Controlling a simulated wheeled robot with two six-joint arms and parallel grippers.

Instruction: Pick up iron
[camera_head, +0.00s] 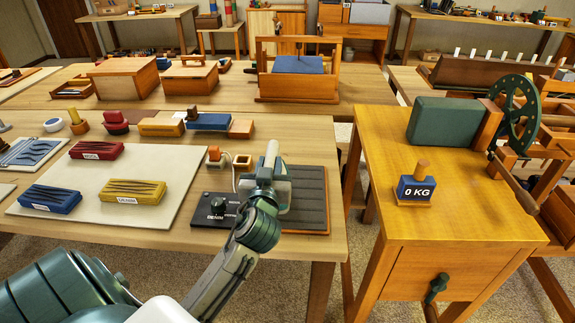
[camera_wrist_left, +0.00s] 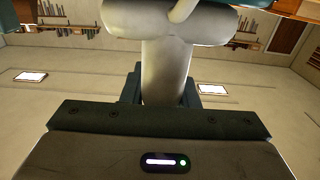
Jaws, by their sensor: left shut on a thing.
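My left gripper (camera_head: 268,176) reaches over the dark grey ribbed pad (camera_head: 309,198) at the right end of the near table. It is shut on the iron (camera_head: 283,190), whose pale cream body shows partly behind the gripper and wrist. In the left wrist view a cream stem of the iron (camera_wrist_left: 166,75) stands between the dark jaws, with a wider rounded cream part above it. The wrist hides much of the iron in the head view. I cannot tell whether its underside touches the pad. My right gripper is not in view.
A pale board (camera_head: 112,187) holds red, blue and yellow trays. Carpet separates the tables.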

